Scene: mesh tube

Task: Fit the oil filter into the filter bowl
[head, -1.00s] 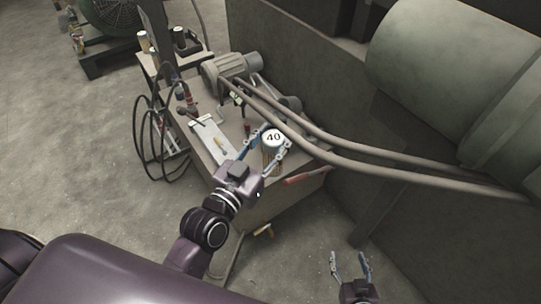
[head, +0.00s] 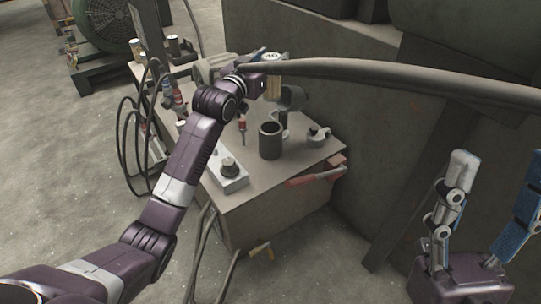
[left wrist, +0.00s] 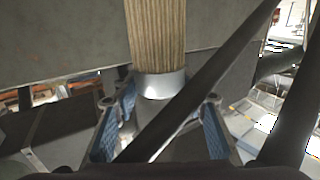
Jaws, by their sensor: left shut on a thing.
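The oil filter (head: 272,56) has a pale round cap marked 40 and is held up above the far part of the bench. In the left wrist view its tan pleated body (left wrist: 157,35) ends in a white band between the blue finger pads. My left gripper (head: 268,68) is shut on the filter; the hose partly hides the gripper. A dark, open-topped cylinder, apparently the filter bowl (head: 270,141), stands upright on the bench, nearer than the filter and apart from it. My right gripper (head: 492,190) is open and empty at the lower right.
Cables hang at the left.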

